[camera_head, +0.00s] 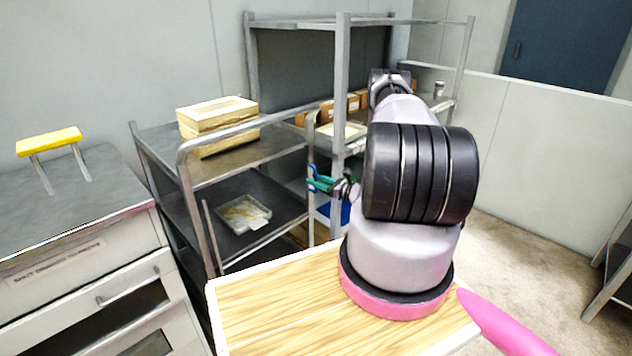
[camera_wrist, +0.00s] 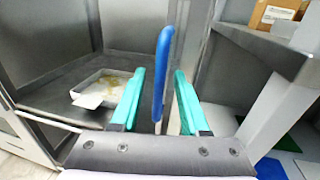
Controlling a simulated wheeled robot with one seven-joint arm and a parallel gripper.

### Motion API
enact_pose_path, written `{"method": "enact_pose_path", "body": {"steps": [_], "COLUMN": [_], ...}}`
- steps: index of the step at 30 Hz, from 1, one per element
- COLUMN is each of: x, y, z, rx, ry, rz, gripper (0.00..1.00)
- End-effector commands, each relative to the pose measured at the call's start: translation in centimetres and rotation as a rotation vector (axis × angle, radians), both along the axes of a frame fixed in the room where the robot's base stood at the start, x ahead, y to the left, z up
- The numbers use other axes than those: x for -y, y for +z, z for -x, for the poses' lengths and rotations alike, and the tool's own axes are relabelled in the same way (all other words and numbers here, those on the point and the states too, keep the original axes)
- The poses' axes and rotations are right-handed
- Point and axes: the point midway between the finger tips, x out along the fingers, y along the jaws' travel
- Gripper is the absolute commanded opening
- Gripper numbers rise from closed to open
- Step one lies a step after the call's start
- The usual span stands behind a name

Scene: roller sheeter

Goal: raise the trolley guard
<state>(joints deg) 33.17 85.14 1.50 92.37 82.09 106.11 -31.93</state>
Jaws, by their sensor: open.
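The grey metal trolley (camera_head: 183,165) stands left of my arm, with a bent tube frame at its near end. In the wrist view a blue upright bar (camera_wrist: 163,62), apparently the guard's grip, stands between the two teal fingers of my gripper (camera_wrist: 159,72). Gaps show on both sides of the bar, so the fingers are apart and around it. In the head view my gripper (camera_head: 314,183) is beside the trolley's right side, where a small bit of blue shows at the fingers. My arm hides part of this area.
A pale box (camera_head: 218,117) sits on the trolley's top and a white tray (camera_head: 243,213) on its lower shelf. A metal rack (camera_head: 342,80) with boxes stands behind. A grey cabinet (camera_head: 75,215) with a yellow-topped handle is at left. A wooden board (camera_head: 270,310) lies in front.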

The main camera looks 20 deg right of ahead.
Motion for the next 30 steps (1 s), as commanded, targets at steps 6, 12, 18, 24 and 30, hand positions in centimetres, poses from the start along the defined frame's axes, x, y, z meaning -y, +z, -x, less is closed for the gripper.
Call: {"method": "enact_pose_path", "body": {"steps": [6,12,18,24,30], "x": [0.01,0.02,0.02,0.04,0.05], "y": [-0.01,-0.01,0.00,-0.01,-0.01], "z": [0.03,0.05,0.05,0.06,0.06], "rx": [0.000,0.000,0.000,0.000,0.000], "ry": [0.000,0.000,0.000,0.000,0.000], "rz": [0.000,0.000,0.000,0.000,0.000], "gripper": [0.10,0.00,0.00,0.00,0.00]}}
